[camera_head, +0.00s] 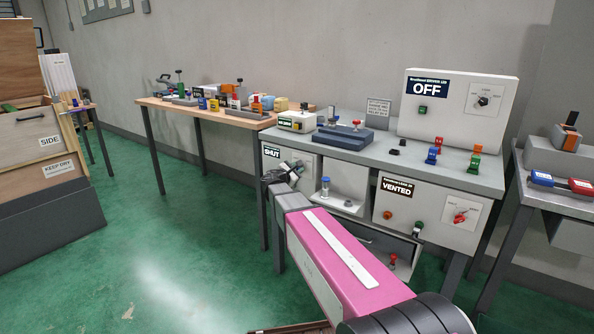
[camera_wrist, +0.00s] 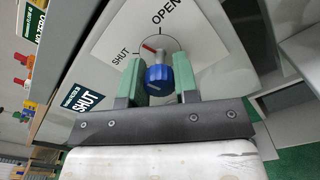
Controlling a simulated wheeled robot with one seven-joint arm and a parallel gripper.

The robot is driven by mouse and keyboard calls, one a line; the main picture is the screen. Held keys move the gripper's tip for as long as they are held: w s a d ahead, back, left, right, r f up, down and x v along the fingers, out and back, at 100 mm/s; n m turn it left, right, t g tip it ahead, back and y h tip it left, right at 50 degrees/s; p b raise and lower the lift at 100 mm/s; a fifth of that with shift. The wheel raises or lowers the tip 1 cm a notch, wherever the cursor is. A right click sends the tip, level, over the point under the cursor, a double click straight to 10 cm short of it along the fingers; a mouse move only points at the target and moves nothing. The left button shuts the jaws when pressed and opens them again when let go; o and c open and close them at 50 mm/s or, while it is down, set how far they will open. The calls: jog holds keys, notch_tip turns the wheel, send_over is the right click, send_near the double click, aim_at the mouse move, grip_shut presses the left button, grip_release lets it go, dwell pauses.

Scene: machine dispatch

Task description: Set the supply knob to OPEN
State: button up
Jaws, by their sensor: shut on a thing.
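The supply knob (camera_wrist: 158,72) is blue with a red pointer, on a white plate marked SHUT and OPEN. The pointer tip is on the SHUT side of the dial, towards the SHUT mark. The green fingers of my gripper (camera_wrist: 160,80) are on both sides of the knob and shut on it. In the head view my gripper (camera_head: 284,172) is at the box under the left end of the grey bench; the knob is hidden there.
The grey bench (camera_head: 455,172) carries a white cabinet reading OFF (camera_head: 455,105). Under it a box reads VENTED (camera_head: 397,187) and has a red knob (camera_head: 460,217). A wooden table (camera_head: 155,103) with several small items stands left. The green floor at left is open.

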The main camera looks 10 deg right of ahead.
jog(key=m, duration=0.5)
jog(key=shift+m, duration=0.3)
jog(key=m, duration=0.5)
jog(key=shift+m, duration=0.3)
jog(key=o, duration=0.9)
jog(key=v, duration=1)
jog(key=shift+s+a, duration=0.25)
jog(key=shift+s, duration=0.05)
